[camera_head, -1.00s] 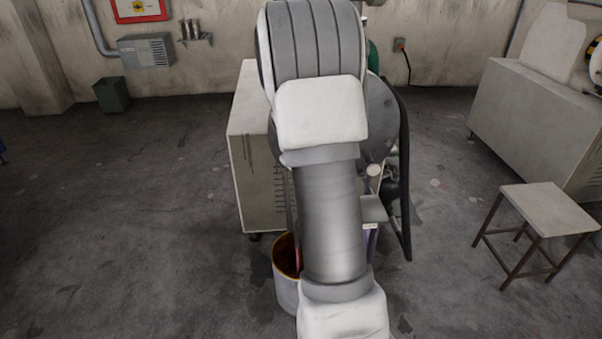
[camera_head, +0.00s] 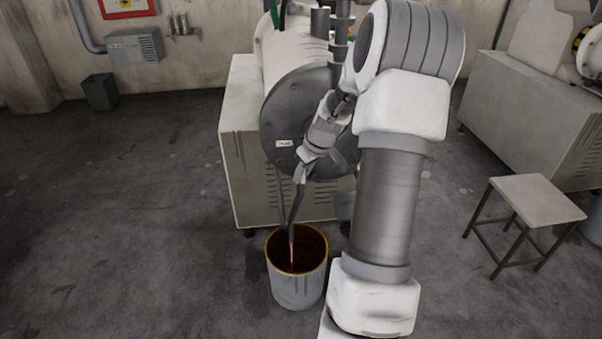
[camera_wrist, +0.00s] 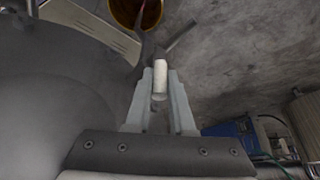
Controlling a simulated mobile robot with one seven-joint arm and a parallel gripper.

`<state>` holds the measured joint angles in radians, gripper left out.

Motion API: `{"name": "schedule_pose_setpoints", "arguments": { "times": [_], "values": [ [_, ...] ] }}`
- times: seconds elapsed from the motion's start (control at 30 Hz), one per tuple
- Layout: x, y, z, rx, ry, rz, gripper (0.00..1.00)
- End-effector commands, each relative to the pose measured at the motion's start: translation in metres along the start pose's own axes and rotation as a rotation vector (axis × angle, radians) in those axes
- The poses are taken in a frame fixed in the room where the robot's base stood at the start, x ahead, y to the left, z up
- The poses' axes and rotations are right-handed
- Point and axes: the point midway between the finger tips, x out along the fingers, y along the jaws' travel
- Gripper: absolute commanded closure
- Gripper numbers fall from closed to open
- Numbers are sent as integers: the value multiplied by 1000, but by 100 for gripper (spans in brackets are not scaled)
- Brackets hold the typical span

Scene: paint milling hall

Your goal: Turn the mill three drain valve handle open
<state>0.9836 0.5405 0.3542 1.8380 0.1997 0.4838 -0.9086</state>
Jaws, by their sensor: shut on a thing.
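The mill's round dark grey end plate (camera_head: 285,110) faces me, with a small label too small to read. My gripper (camera_head: 301,172) is low in front of this plate. In the wrist view my gripper (camera_wrist: 160,88) is shut on a pale cylindrical grip, which I take to be the valve handle (camera_wrist: 160,72). A dark bar runs beside the grip. The valve body is mostly hidden. A bucket (camera_head: 296,290) with a yellowish rim stands on the floor below, and a thin reddish streak shows inside it. The bucket also shows in the wrist view (camera_wrist: 124,14).
The mill's beige base cabinet (camera_head: 240,175) stands behind the bucket. A stool (camera_head: 538,200) is at the right, before another machine (camera_head: 530,125). A dark green bin (camera_head: 100,92) is by the back wall. The floor at left is clear.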

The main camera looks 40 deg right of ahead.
Motion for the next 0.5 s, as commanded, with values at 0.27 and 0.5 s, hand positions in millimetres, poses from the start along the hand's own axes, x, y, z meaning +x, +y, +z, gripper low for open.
{"name": "schedule_pose_setpoints", "arguments": {
  "times": [0.27,0.5],
  "values": [
    [0,1,0,4,7,-5,100],
    [0,1,0,5,6,-5,75]
  ]
}}
